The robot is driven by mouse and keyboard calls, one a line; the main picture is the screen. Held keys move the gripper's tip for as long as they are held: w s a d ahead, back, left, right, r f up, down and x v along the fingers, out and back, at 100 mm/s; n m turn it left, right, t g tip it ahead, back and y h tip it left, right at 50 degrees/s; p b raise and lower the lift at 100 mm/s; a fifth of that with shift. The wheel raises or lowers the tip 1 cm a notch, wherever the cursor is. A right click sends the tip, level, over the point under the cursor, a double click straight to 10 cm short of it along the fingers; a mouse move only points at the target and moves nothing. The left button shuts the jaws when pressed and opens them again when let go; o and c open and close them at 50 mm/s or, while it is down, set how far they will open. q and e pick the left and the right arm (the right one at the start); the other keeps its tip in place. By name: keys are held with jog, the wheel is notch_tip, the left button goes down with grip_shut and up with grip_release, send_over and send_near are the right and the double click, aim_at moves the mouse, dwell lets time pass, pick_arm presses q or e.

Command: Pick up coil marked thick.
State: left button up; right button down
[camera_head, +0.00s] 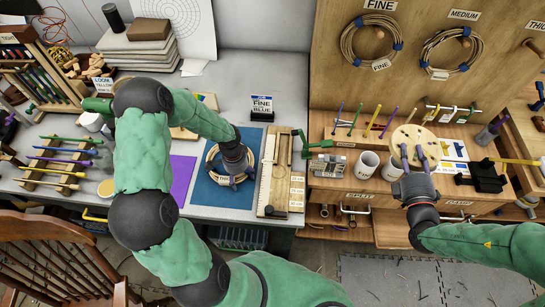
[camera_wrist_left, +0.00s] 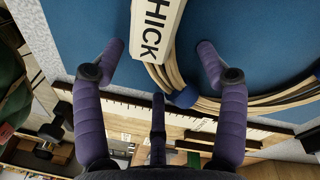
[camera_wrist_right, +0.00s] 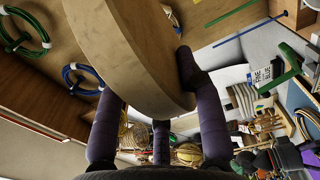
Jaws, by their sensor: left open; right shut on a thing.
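The cane coil marked THICK (camera_wrist_left: 268,101) lies on the blue mat (camera_wrist_left: 90,20); its white tag (camera_wrist_left: 155,30) reads "HICK" in the left wrist view. In the head view the coil (camera_head: 211,157) shows partly behind my left gripper (camera_head: 232,180). My left gripper (camera_wrist_left: 160,55) is open, its fingers on either side of the tag and the blue-tied strands, apart from them as far as I can see. My right gripper (camera_head: 413,160) is shut on a round wooden disc (camera_head: 414,138), held above the right bench. The disc (camera_wrist_right: 130,45) fills much of the right wrist view.
Coils marked FINE (camera_head: 371,45) and MEDIUM (camera_head: 446,50) hang on the wooden board. A sign reading FINE and BLUE (camera_head: 262,107) stands behind the mat. A wooden measuring board (camera_head: 273,175) lies right of the mat. White mugs (camera_head: 367,164) stand on the right bench.

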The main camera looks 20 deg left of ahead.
pick_arm(q)
jog(key=c, duration=1.4)
jog(key=shift+r, duration=0.1)
jog(key=shift+w+r, duration=0.1)
jog(key=shift+r, duration=0.3)
pick_arm(e)
jog(key=shift+r, duration=0.15)
pick_arm(q)
notch_tip(320, 180, up, 2)
jog(key=shift+r+p, duration=0.1)
jog(key=shift+p, duration=0.3)
pick_arm(e)
jog(key=shift+r, duration=0.3)
jog(key=shift+r+p, duration=0.65)
pick_arm(q)
jog(key=s+d+r, duration=0.4)
jog(key=d+r, duration=0.1)
jog(key=s+d+r, duration=0.5)
jog(key=shift+s+d, duration=0.2)
jog(key=shift+s, duration=0.1)
pick_arm(e)
jog(key=shift+r, duration=0.25)
